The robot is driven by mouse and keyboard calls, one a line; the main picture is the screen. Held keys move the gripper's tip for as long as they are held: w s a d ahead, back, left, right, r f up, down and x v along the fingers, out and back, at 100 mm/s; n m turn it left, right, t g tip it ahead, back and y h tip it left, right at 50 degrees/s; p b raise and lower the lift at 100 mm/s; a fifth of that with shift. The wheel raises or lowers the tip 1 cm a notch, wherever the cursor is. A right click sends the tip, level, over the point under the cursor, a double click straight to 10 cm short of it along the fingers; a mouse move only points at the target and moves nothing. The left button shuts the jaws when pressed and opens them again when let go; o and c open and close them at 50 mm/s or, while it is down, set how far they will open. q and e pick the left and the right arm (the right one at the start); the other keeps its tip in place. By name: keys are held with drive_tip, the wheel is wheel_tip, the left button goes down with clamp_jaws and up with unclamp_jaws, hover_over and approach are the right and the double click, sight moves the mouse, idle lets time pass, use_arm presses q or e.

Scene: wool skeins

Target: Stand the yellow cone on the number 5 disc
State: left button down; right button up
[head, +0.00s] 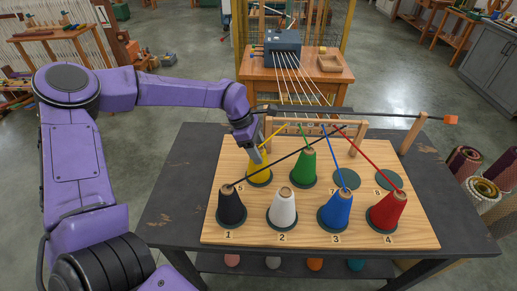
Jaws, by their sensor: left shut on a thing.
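The yellow cone (263,176) is at the left of the back row on the wooden board, beside the printed 5. The edge of the dark green number 5 disc (259,185) shows around its foot. The cone looks upright over the disc; I cannot tell whether its base touches. My left gripper (257,155) reaches down from above and is shut on the top of the yellow cone, hiding part of it. My right gripper is not in view.
Black (231,208), white (282,209), blue (335,212) and red (387,211) cones stand along the front. A green cone (304,168) stands right of the yellow one. Two bare discs lie further right. Yarns rise to a wooden rail (345,122) and a dark rod crosses behind.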

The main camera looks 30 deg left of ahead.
use_arm(q)
drive_tip(key=shift+c, duration=1.9)
unclamp_jaws()
drive_tip(key=shift+r, duration=0.25)
drive_tip(key=v, duration=1.1)
drive_tip(key=shift+a+r+b, duration=0.2)
drive_tip(key=shift+r+b, duration=0.15)
